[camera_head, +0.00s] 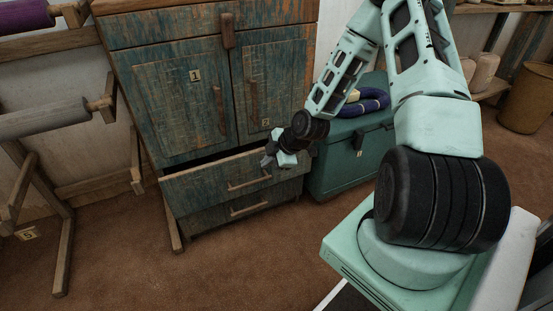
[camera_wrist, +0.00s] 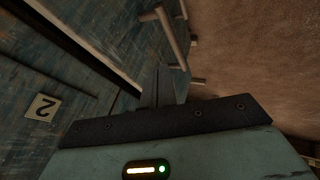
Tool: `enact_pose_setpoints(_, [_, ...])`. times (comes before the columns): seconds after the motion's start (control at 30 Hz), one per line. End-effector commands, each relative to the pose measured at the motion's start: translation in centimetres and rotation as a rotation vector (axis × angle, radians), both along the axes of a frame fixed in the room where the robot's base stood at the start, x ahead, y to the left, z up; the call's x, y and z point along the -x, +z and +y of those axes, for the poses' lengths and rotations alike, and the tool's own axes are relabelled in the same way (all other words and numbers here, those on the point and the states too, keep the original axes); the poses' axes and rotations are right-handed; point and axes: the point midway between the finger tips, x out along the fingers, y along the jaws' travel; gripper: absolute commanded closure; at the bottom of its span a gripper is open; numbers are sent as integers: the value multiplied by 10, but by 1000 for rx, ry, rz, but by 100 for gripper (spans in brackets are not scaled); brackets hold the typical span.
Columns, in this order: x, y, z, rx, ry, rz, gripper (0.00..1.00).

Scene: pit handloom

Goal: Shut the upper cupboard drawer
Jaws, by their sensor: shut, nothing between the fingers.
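The cupboard (camera_head: 180,80) is worn blue-green wood with two doors above two drawers. The upper drawer (camera_head: 215,188) stands pulled out, with a dark gap showing above its front at the left. It has a pale bar handle (camera_head: 249,182). The lower drawer (camera_head: 240,209) sits below it and looks shut. My gripper (camera_head: 268,161) is shut and empty, at the upper drawer's front near its top edge, right of the middle. In the wrist view my gripper's fingers (camera_wrist: 162,88) point toward the drawer's edge. I cannot tell whether they touch it.
A green chest (camera_head: 350,150) with a dark blue coil (camera_head: 367,102) on it stands close right of the cupboard. A wooden stand with rollers (camera_head: 45,118) is at the left. The brown floor (camera_head: 120,255) in front is clear.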

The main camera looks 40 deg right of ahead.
Motion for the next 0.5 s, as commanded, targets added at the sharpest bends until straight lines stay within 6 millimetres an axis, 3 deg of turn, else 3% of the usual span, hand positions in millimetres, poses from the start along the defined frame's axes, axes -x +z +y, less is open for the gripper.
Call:
enact_pose_setpoints(0.03, [-6,-11,2,-1,0,0,100])
enact_pose_setpoints(0.2, [-30,-6,-7,1,-1,-3,100])
enact_pose_setpoints(0.5, [-41,-4,-10,0,0,0,100])
